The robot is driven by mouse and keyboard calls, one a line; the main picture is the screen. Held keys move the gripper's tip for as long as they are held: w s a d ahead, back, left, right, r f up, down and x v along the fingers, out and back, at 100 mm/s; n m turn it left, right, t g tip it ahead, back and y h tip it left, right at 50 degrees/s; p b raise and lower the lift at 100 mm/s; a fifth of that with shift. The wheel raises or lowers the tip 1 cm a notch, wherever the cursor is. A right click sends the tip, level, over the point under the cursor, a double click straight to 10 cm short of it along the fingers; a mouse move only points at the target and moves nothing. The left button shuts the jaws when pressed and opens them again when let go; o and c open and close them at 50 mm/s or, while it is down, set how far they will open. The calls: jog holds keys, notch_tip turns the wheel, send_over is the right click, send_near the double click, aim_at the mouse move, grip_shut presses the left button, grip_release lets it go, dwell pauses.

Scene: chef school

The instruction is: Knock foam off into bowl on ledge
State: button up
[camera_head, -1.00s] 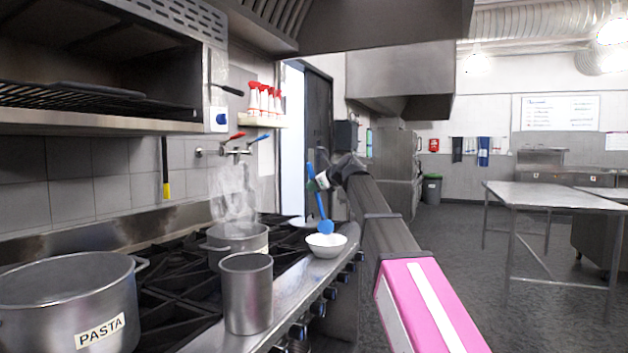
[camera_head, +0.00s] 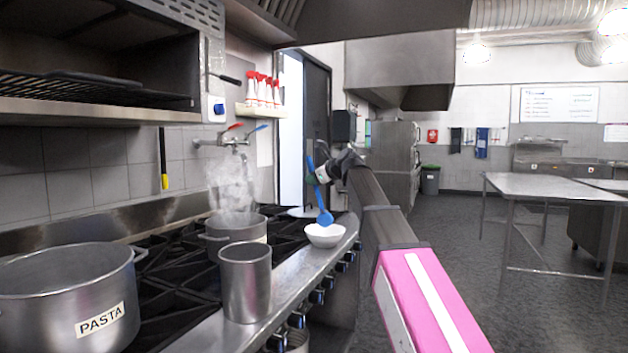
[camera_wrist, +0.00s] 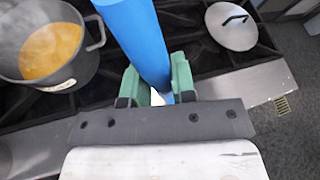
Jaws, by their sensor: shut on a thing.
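A blue long-handled utensil (camera_head: 319,195) is upright, its round head down at the bowl's opening. My gripper (camera_head: 318,178) is shut on its handle. In the wrist view the green fingers of my gripper (camera_wrist: 158,88) close on both sides of the thick blue handle (camera_wrist: 137,38). The white bowl (camera_head: 325,236) sits on the steel ledge (camera_head: 290,270) at the front of the stove. Whether the utensil's head touches the bowl's rim, I cannot tell. No foam can be made out clearly; the bowl's inside is pale.
A steaming pot (camera_head: 236,229) stands on the burners; the wrist view shows its orange liquid (camera_wrist: 50,52). A tall steel container (camera_head: 246,285) stands on the ledge, and the large PASTA pot (camera_head: 65,300) is at left. A lid (camera_wrist: 231,26) lies right of the utensil.

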jog(key=shift+r, duration=0.1)
jog(key=shift+r, duration=3.35)
